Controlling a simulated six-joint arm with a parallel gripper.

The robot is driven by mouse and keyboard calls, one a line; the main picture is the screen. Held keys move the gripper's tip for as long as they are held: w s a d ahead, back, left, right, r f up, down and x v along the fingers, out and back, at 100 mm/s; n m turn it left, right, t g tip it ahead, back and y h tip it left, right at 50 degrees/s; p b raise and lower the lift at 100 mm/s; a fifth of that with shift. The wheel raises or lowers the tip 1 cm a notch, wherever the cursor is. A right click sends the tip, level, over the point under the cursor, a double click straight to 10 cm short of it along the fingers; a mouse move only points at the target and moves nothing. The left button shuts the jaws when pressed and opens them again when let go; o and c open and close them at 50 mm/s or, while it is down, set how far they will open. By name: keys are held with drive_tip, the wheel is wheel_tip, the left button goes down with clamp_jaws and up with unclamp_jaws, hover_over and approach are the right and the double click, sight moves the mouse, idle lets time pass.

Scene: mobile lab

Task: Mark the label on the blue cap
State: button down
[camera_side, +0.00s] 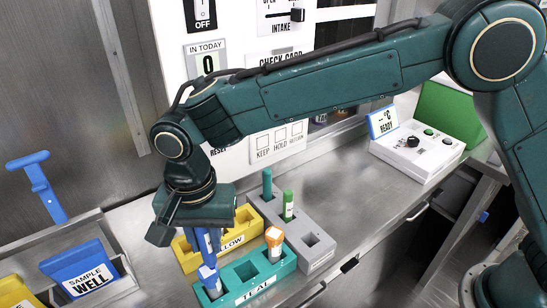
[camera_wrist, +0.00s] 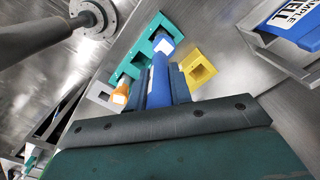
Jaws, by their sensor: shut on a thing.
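The blue cap (camera_side: 207,273) tops a tube that stands in the front-left slot of the teal rack (camera_side: 240,275). My gripper (camera_side: 205,232) points down right above the cap. It is shut on a blue pen-like thing (camera_side: 208,240), which shows between the fingers in the wrist view (camera_wrist: 159,80). The held thing lines up with the cap in both views, and I cannot tell whether they touch. I cannot make out any mark on the label.
An orange-capped tube (camera_side: 274,238) stands in the same teal rack. Behind are a yellow rack (camera_side: 246,218), partly hidden, and a grey rack (camera_side: 310,228) with a green tube (camera_side: 288,205) and a teal stick (camera_side: 267,184). A blue sample well box (camera_side: 80,270) is at left. Bare counter lies right.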

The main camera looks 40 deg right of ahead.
drive_tip(key=shift+a, duration=0.75)
drive_tip(key=shift+d+f, duration=0.1)
drive_tip(key=shift+d, duration=0.9)
drive_tip(key=shift+a, duration=1.15)
drive_tip(key=shift+d, duration=1.2)
drive_tip(key=shift+a, duration=1.25)
drive_tip(key=shift+d, duration=1.35)
drive_tip(key=shift+a, duration=1.35)
drive_tip(key=shift+d, duration=1.35)
drive_tip(key=shift+r, duration=4.05)
drive_tip(key=shift+a+r, duration=0.1)
